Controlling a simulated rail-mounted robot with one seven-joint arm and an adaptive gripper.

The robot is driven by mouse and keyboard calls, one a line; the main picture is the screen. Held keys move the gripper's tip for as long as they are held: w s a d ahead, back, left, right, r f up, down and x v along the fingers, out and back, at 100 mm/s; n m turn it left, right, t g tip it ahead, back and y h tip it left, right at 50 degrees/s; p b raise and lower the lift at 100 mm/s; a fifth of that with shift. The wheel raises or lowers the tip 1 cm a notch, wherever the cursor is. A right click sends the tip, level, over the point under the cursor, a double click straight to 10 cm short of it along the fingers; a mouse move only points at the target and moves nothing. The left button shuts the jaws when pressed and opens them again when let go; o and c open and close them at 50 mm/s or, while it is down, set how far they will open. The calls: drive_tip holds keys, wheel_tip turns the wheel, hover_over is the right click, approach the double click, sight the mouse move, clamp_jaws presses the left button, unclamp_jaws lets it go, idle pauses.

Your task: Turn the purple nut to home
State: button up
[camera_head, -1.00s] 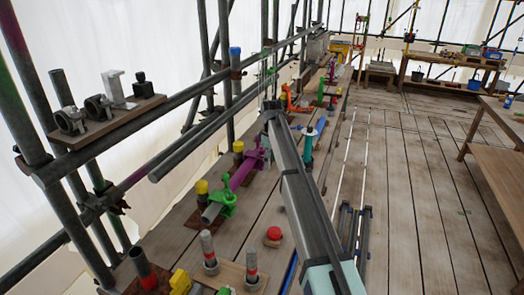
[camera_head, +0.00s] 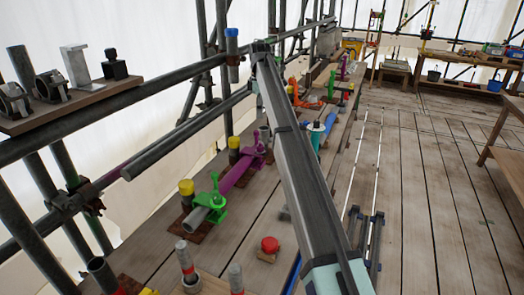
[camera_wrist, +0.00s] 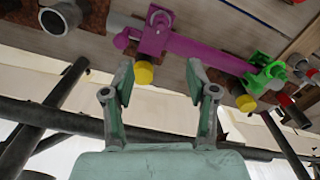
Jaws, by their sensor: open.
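A purple clamp (camera_head: 253,151) with a purple tube (camera_head: 235,174) running from it lies on the plank floor left of my arm. In the wrist view the purple clamp (camera_wrist: 153,38) is at top centre, with a purple knob at its left side and a grey bolt end on top. I cannot tell for certain which part is the nut. My gripper (camera_wrist: 159,78) is open and empty, its two fingers apart and pointing toward the clamp, with a visible gap between. In the head view my gripper cannot be made out beyond the arm.
A green clamp (camera_head: 212,203) grips the tube's near end, also in the wrist view (camera_wrist: 266,78). Yellow-capped posts (camera_wrist: 143,73) stand close by. Scaffold tubes (camera_head: 190,124) run along the left. A red button (camera_head: 269,245) sits on the floor. Open planks (camera_head: 425,190) lie to the right.

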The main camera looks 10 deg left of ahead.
sight(260, 143)
wheel_tip(260, 143, down, 17)
drive_tip(key=p, duration=0.4)
drive_tip(key=shift+p, duration=0.35)
drive_tip(key=shift+s, duration=0.1)
clamp_jaws()
